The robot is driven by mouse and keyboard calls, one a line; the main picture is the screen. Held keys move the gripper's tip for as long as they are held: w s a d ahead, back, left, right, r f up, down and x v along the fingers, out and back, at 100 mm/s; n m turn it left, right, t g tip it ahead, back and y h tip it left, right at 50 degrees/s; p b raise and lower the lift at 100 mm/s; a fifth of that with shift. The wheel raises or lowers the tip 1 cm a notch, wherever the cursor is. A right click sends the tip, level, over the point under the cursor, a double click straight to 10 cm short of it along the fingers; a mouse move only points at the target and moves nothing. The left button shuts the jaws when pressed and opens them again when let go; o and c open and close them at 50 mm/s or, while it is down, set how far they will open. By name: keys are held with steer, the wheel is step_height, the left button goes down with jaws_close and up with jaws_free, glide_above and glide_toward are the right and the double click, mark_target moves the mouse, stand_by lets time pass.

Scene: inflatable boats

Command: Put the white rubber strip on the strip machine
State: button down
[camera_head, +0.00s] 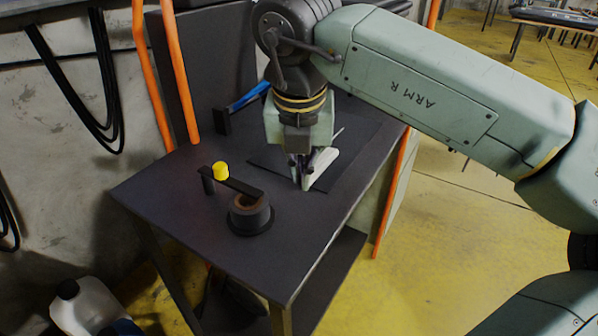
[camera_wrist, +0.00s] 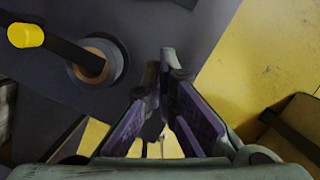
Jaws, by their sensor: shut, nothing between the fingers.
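A black device with a yellow knob (camera_head: 221,169) and a round holder (camera_head: 250,213) with a brown core stands on the dark table. I take it for the strip machine; in the wrist view its yellow knob (camera_wrist: 26,35) and round holder (camera_wrist: 118,62) show at upper left. My gripper (camera_head: 303,182) points down, to the right of the holder and apart from it. Its fingertips (camera_wrist: 166,62) come together with nothing between them. A pale, whitish piece (camera_head: 323,163) shows just beside the fingers in the head view. I cannot tell whether it is the white rubber strip.
The dark table (camera_head: 165,190) has free room at its front and left. A flat dark mat (camera_head: 358,150) lies behind my gripper. A blue-handled tool (camera_head: 248,97) is at the back. Orange posts (camera_head: 174,70) stand at the back left. A white jug (camera_head: 85,305) is on the floor.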

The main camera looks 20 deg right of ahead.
mark_target(302, 194)
steer(key=b+x, duration=0.3)
steer(key=x, duration=0.6)
steer(key=shift+b, duration=0.35)
steer(key=shift+w+d+r+p, duration=0.2)
steer(key=shift+w+p, duration=0.25)
steer(key=shift+w, duration=0.15)
steer(key=shift+w+d+r+p, duration=0.25)
steer(key=shift+w+p, duration=0.15)
steer(key=shift+w, duration=0.25)
steer(key=shift+w+d+f, duration=0.2)
steer(key=shift+w+d, duration=0.1)
steer(key=shift+w, duration=0.25)
steer(key=shift+w, duration=0.2)
steer(key=shift+w+d+b, duration=0.25)
steer(key=shift+w+d, duration=0.05)
steer(key=shift+w, duration=0.3)
steer(key=shift+w+d+b, duration=0.2)
steer(key=shift+w+d, duration=0.1)
steer(key=shift+w, duration=0.3)
